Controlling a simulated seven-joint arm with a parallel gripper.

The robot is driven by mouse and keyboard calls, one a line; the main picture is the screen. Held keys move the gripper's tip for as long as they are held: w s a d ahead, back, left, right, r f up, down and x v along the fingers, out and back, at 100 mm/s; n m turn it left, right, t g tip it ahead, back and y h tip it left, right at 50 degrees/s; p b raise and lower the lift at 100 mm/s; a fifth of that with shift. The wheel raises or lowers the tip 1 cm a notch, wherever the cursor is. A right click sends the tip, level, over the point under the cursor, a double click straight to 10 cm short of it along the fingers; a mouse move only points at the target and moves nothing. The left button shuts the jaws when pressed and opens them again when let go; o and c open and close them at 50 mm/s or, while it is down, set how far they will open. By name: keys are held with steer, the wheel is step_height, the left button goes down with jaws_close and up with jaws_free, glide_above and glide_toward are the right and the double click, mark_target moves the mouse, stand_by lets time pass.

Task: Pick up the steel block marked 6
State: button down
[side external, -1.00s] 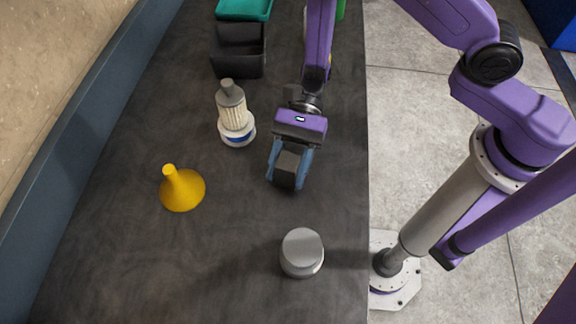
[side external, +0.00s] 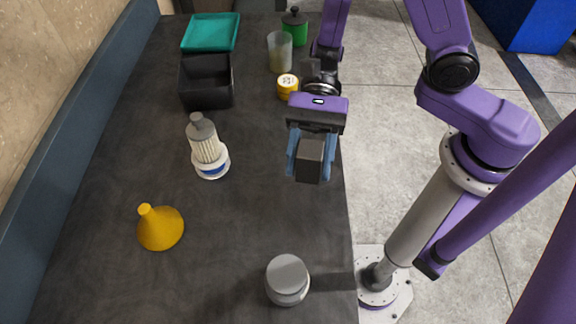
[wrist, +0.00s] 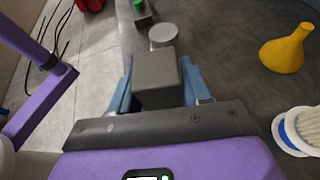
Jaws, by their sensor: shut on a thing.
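My gripper (side external: 311,160) is shut on a dark grey steel block (side external: 310,157), with a blue finger on each side of it. The block is held above the right side of the dark worktop. In the wrist view my gripper (wrist: 157,85) has the block (wrist: 156,75) between its blue fingers. I cannot read a number on the block in either view.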

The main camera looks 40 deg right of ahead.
steer(key=s+d+r, duration=0.3)
steer(key=d, duration=0.2)
steer(key=shift+s, duration=0.4)
stand_by(0.4)
